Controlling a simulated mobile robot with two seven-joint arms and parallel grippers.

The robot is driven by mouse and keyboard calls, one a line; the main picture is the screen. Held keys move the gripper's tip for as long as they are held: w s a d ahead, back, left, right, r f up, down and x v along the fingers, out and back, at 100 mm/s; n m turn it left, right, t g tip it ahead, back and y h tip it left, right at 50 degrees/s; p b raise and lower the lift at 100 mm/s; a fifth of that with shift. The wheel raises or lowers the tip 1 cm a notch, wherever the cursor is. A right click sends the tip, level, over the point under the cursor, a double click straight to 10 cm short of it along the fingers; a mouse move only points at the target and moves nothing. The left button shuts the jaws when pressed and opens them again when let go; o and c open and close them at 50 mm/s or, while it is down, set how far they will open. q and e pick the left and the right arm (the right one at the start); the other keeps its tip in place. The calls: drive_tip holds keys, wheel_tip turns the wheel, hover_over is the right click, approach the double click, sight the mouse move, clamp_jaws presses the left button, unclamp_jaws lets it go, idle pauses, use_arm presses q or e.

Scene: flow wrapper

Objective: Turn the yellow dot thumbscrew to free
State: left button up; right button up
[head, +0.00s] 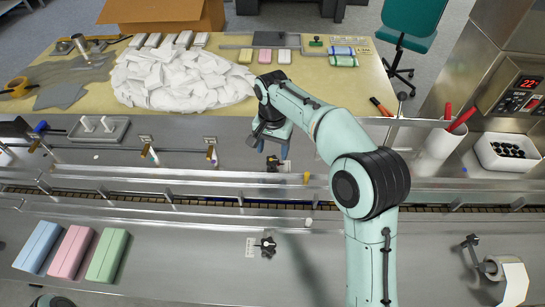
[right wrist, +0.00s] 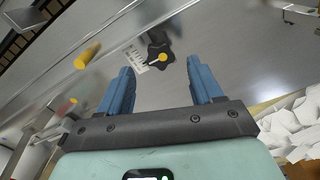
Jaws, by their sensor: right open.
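The yellow dot thumbscrew is a black star-shaped knob with a yellow dot (right wrist: 162,57), on the metal deck in the right wrist view. A small white marked label (right wrist: 134,60) lies beside it. In the head view the black knob (head: 272,164) shows just below my right gripper (head: 271,150). My right gripper's two blue fingers also show in the right wrist view (right wrist: 163,90), wide apart and with nothing between them. The knob lies beyond the fingertips, roughly in line with the gap.
A second black knob (head: 267,246) with a label sits on the nearer deck. A yellow peg (head: 306,178) stands right of the thumbscrew, near the rail. A pile of white packets (head: 180,80) lies on the table behind. Blue, pink and green packs (head: 72,252) lie at lower left.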

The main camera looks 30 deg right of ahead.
sight(273, 159)
drive_tip(key=shift+f, duration=1.75)
drive_tip(key=c, duration=1.1)
drive_tip(key=shift+o, duration=0.2)
